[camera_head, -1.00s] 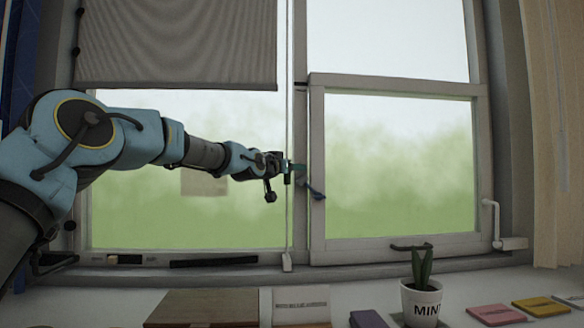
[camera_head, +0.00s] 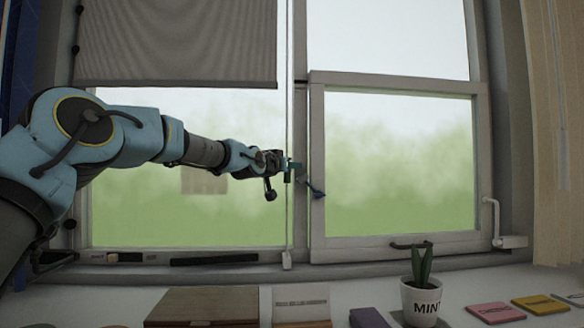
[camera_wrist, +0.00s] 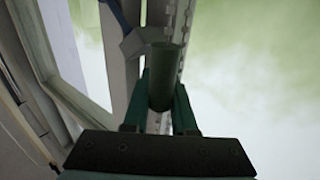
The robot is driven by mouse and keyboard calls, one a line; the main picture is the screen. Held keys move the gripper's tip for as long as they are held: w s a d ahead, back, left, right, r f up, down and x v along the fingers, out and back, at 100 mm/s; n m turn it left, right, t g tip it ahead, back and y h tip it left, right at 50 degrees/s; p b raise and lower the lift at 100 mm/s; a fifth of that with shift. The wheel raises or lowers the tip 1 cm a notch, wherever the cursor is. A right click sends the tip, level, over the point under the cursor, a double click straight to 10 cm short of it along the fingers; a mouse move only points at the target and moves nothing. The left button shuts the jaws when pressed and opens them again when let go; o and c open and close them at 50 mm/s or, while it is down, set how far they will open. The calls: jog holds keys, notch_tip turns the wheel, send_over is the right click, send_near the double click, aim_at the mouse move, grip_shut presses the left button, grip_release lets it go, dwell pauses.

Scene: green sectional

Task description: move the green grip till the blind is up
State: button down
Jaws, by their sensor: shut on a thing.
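The grey-brown blind (camera_head: 175,45) hangs over the upper part of the left window pane, its lower edge well above the sill. The green grip (camera_head: 287,178) is on a thin pale cord or chain that runs down beside the middle window post. My gripper (camera_head: 289,166) is shut on the grip at about mid-height of the pane. In the wrist view the dark green, cylinder-like grip (camera_wrist: 161,80) stands between the two green fingers of my gripper (camera_wrist: 160,102), with a beaded chain above it.
On the sill are a potted plant (camera_head: 421,300) marked MINT, a wooden box (camera_head: 203,306), a card stand (camera_head: 301,304) and small notepads (camera_head: 496,313). The pane below the blind is open space.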

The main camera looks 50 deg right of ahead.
dwell(0.8)
notch_tip(320, 180, up, 21)
jog(key=p, duration=1.3)
jog(key=shift+r+p, duration=0.2)
jog(key=shift+p, duration=0.2)
jog(key=shift+a+r, duration=0.1)
jog(key=c, duration=1)
grip_release()
jog(key=o, duration=0.3)
jog(key=shift+f, duration=0.2)
jog(key=shift+b+v, duration=3.15)
jog(key=shift+v, duration=2.2)
